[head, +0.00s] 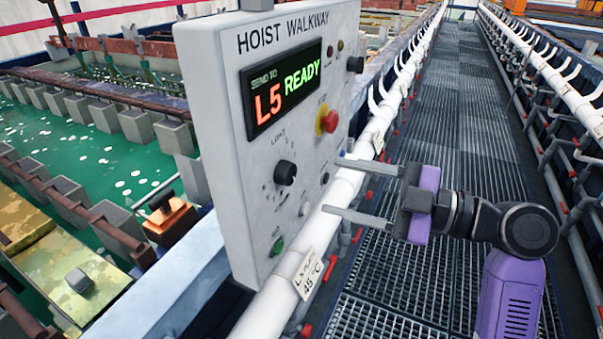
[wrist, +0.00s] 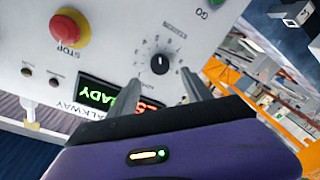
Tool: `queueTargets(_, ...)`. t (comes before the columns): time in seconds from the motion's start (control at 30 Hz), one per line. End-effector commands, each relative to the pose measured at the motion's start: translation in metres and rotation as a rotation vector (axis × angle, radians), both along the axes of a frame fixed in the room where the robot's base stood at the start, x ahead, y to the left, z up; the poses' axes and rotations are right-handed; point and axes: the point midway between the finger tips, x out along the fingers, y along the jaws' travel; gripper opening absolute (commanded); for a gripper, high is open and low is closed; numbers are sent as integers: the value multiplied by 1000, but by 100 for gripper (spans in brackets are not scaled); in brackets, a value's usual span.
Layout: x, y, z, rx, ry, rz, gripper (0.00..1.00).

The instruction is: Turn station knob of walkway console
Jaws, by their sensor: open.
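The walkway console (head: 235,60) is a pale grey panel headed "HOIST WALKWAY". Its lit display (head: 286,88) reads "L5" in red and "READY" in green. The black station knob (head: 285,172), with marks around it, is on the lower panel below the display. It also shows in the wrist view (wrist: 160,64), its white pointer line visible. My gripper (head: 333,186) is open and empty, to the right of the knob and in front of the panel. In the wrist view my fingertips (wrist: 163,88) lie either side of the knob's column, just below it, apart from it.
A red stop button (head: 327,121) on a yellow base and a green button (head: 277,246) sit near the knob. The grated walkway (head: 450,130) is clear. A green tank (head: 90,150) lies beyond, left.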

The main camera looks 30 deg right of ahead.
Motion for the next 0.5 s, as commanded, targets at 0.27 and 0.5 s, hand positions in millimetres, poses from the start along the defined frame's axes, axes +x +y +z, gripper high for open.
queueTargets(0.27, 30, 28, 3, 3, 3, 2, 58)
queueTargets(0.5, 51, 45, 1, 3, 3, 0, 58)
